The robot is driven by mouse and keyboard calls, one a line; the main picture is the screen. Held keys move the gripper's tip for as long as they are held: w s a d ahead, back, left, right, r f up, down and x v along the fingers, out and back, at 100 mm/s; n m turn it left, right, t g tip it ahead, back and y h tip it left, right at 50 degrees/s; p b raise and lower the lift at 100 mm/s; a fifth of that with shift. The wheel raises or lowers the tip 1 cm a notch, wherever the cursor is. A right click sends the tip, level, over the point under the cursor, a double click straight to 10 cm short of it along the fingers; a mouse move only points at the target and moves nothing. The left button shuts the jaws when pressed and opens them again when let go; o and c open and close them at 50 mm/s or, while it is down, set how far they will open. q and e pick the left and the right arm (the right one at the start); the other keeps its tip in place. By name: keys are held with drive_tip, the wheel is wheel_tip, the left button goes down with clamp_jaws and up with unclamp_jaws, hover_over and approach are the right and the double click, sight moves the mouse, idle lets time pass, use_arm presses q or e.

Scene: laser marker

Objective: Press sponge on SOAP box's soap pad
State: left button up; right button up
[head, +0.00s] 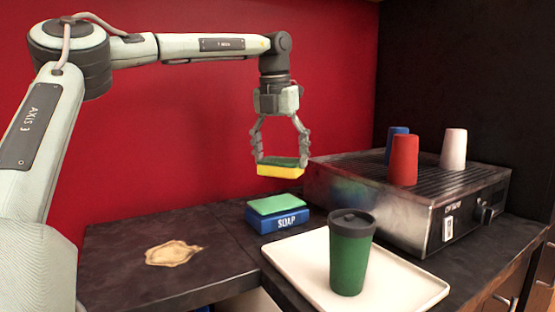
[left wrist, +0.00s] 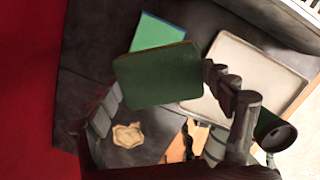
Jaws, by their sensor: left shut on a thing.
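A sponge (head: 281,171), yellow below and green on top, hangs level in my left gripper (head: 281,160), which is shut on it. In the left wrist view the sponge's green face (left wrist: 157,75) fills the space between the fingers (left wrist: 165,100). The blue SOAP box (head: 277,220) lies on the dark counter, with a green soap pad (head: 276,204) on top. The sponge is in the air above the box, clearly apart from it. In the left wrist view the pad (left wrist: 157,33) shows partly behind the sponge. My right gripper is not in view.
A white tray (head: 390,284) holding a green lidded cup (head: 352,252) stands right of the box. A metal machine (head: 375,205) with red, white and blue cups on top stands behind. A brown stain (head: 173,254) marks the counter at left; the counter around it is clear.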

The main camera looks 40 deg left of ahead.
sight(276, 175)
use_arm(q)
drive_tip(key=shift+w+a+f+n, duration=0.1)
drive_tip(key=shift+a+f+n, duration=0.05)
drive_tip(key=shift+a, duration=0.25)
drive_tip(key=shift+w+a+f+n, duration=0.1)
drive_tip(key=shift+a+n, duration=0.05)
drive_tip(key=shift+a, duration=0.2)
drive_tip(key=shift+w+a+f, duration=0.1)
drive_tip(key=shift+a+f, duration=0.1)
drive_tip(key=shift+a, duration=0.05)
drive_tip(key=shift+f, duration=0.25)
wheel_tip(276, 175, down, 3)
drive_tip(key=shift+f, duration=1.05)
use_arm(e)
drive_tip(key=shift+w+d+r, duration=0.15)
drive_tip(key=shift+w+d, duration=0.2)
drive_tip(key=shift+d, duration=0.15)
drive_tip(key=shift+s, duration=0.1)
